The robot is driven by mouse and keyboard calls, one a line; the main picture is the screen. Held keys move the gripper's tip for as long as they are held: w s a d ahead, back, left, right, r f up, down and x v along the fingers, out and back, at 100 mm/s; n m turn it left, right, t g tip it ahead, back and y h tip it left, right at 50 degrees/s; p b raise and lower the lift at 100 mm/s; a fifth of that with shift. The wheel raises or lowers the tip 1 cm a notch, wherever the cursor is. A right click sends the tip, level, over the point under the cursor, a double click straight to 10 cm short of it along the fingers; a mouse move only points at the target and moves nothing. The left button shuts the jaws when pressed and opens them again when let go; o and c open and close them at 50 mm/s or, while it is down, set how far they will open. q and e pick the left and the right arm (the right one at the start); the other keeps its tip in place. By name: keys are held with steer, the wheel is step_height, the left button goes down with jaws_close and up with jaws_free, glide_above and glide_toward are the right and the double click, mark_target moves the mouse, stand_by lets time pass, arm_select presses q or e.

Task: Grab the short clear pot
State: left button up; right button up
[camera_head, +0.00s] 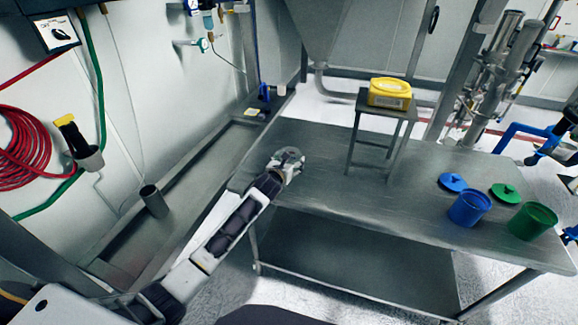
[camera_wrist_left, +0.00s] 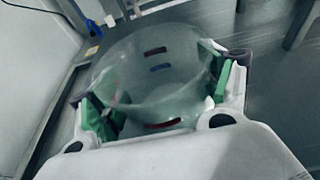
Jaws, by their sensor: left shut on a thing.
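The short clear pot (camera_wrist_left: 160,72) is a wide, see-through round vessel with small red and blue marks. It fills the middle of the left wrist view. My left gripper (camera_wrist_left: 152,95) is shut on it, with a green-padded finger on each side of its wall. In the head view my left gripper (camera_head: 287,160) is over the left end of the steel table, and the pot is small and hard to make out there. I cannot tell whether the pot touches the table. My right gripper is not in view.
The steel table (camera_head: 330,195) carries a small stand (camera_head: 385,112) with a yellow box (camera_head: 390,93). A blue pot (camera_head: 468,208), a green pot (camera_head: 532,221) and their lids (camera_head: 453,182) are at right. A grey cup (camera_head: 154,201) is at left. The table's middle is clear.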

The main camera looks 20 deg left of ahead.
arm_select(q)
step_height(320, 180, up, 8)
steer(key=shift+f, duration=0.2)
